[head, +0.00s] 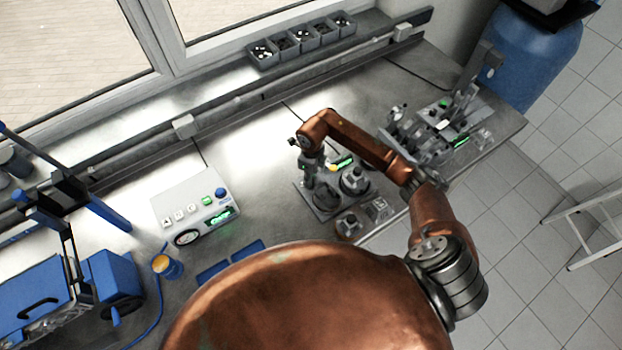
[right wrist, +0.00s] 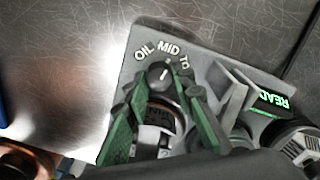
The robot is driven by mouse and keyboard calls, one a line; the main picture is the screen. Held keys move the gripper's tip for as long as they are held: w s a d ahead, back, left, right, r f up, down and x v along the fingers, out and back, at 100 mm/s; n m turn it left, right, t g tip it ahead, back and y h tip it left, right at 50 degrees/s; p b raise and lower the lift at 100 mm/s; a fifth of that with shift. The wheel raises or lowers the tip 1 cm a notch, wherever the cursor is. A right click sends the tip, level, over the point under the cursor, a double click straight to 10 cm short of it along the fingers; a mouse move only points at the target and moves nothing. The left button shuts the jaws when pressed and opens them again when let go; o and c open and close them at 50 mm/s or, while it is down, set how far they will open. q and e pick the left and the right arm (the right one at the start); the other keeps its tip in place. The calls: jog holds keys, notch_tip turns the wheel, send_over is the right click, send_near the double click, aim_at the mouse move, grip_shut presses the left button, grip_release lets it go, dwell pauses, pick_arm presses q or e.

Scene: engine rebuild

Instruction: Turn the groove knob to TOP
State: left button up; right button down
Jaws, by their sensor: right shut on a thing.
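The groove knob (right wrist: 160,76) is a dark round knob with a white pointer line, on a grey plate (right wrist: 120,84) lettered OIL, MID and a partly hidden TOP. The pointer line stands near MID. My right gripper (right wrist: 161,88) has its green fingers on both sides of the knob and is shut on it. In the head view, my right gripper (head: 312,178) reaches down to the small station; the knob is too hidden there to make out. My left gripper is not in view.
A green-lit display (right wrist: 270,100) sits right of the knob. A blue machine (head: 60,300) stands at left. Bare bench lies behind the station.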

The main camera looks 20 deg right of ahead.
jog(key=m, duration=0.4)
jog(key=shift+b, duration=0.35)
jog(key=m, duration=0.4)
jog(key=shift+m, duration=0.3)
jog(key=c, duration=1.6)
grip_release()
notch_tip(320, 180, up, 12)
jog(key=shift+d, duration=0.15)
